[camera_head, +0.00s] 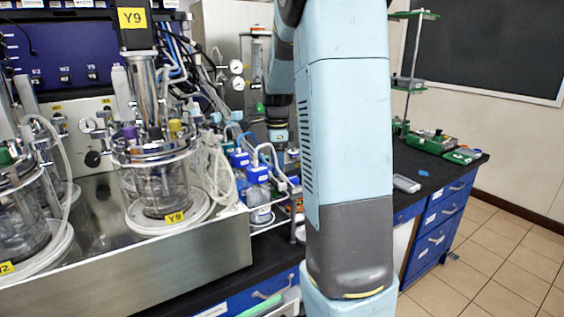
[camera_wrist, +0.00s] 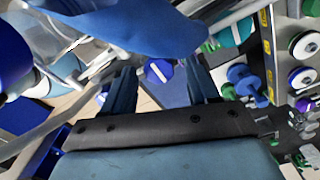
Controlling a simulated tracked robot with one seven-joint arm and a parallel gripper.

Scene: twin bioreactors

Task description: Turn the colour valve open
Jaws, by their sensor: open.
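In the wrist view my gripper (camera_wrist: 162,80) is open, with its two dark fingers apart. A small blue knob or cap with a white bar (camera_wrist: 158,71) shows in the gap between the fingertips; no contact shows. I cannot tell whether it is the colour valve. Several round coloured knobs, among them a purple-and-white one (camera_wrist: 302,77), line the right edge. A blue dumbbell-shaped part (camera_wrist: 247,83) is right of the right finger. In the head view my arm covers the middle, and the fingers cannot be made out.
A large blurred blue object (camera_wrist: 130,28) crosses close above the fingers in the wrist view. In the head view, glass bioreactor vessels (camera_head: 160,190) stand on a steel bench (camera_head: 190,266) at left. Blue-capped bottles (camera_head: 257,174) and tubing crowd beside my arm.

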